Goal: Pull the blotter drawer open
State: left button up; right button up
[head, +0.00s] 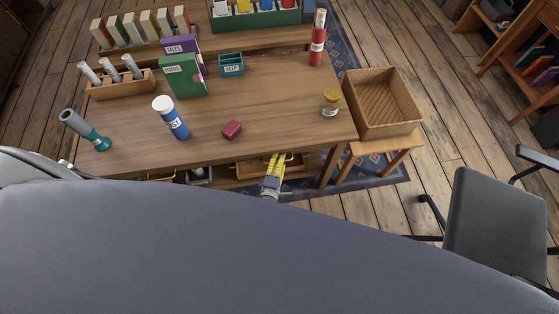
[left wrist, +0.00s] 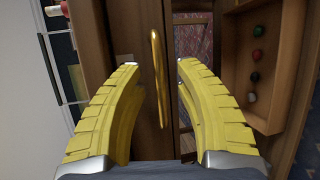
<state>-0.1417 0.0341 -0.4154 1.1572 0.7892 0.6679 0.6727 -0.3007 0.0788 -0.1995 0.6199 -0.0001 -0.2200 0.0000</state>
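The wooden desk (head: 250,110) has drawers under its front edge. A drawer front with a long brass bar handle (left wrist: 157,75) shows in the left wrist view; no label tells whether it is the blotter drawer. My left gripper (head: 278,160) is at the desk's front edge, right of the middle. In the left wrist view its yellow fingers (left wrist: 158,65) are spread open, one on each side of the handle, with gaps on both sides. The drawer's inside is hidden. My right gripper is not in view.
An open compartment with small coloured round things (left wrist: 256,56) lies right of the handle. A wicker basket (head: 380,100) sits at the right, near a grey chair (head: 495,220).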

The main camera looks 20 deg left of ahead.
pick_arm(q)
jog(key=shift+o, duration=0.5)
jog(key=shift+w+f, duration=0.1)
jog(key=shift+w, duration=0.1)
grip_shut()
